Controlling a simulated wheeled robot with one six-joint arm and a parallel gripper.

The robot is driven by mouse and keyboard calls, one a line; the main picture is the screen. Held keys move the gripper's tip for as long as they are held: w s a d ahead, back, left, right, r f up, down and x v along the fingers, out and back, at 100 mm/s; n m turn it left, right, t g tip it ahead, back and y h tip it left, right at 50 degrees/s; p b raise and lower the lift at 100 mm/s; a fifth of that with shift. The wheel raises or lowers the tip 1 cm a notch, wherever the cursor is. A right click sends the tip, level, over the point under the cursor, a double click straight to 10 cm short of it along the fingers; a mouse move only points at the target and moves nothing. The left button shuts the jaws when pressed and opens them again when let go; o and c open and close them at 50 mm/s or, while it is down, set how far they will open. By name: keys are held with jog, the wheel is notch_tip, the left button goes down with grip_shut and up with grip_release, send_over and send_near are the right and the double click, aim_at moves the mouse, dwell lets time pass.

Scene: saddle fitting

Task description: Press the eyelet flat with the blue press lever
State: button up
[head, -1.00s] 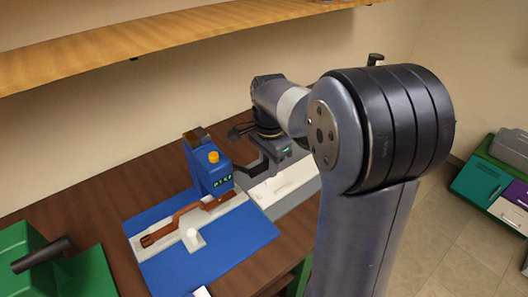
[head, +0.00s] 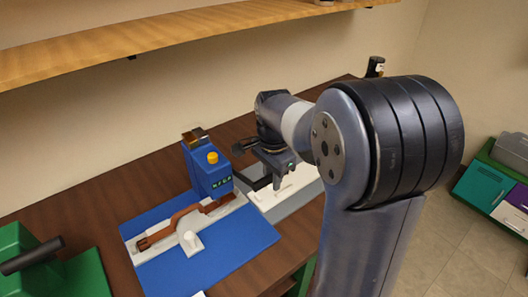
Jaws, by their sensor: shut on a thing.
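The blue press (head: 208,172) with a yellow knob (head: 212,157) stands at the back of a blue mat (head: 240,238). A brown strap (head: 186,215) lies along a pale fixture bar (head: 150,252), one end under the press. The eyelet is too small to make out. A dark lever (head: 262,183) reaches right from the press, low and nearly level. My gripper (head: 282,172) is at the lever's outer part, shut on it; the fingertips are partly hidden.
A pale tray (head: 290,193) lies right of the press, under my gripper. A wooden shelf (head: 150,45) hangs above.

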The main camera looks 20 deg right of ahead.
jog(key=shift+s+d+f+b, duration=0.1)
jog(key=shift+s+f+b, duration=0.15)
jog(key=shift+f+b, duration=0.45)
jog(key=shift+s+d+f+b, duration=0.1)
jog(key=shift+s+f+b, duration=0.15)
jog(key=shift+f, duration=0.85)
notch_tip(320, 180, down, 3)
jog(key=shift+r+b, duration=0.1)
jog(key=shift+b, duration=0.75)
jog(key=shift+r, duration=0.1)
jog(key=shift+o, duration=0.2)
jog(key=shift+w+r+p, duration=0.1)
jog(key=shift+r+p, duration=1.45)
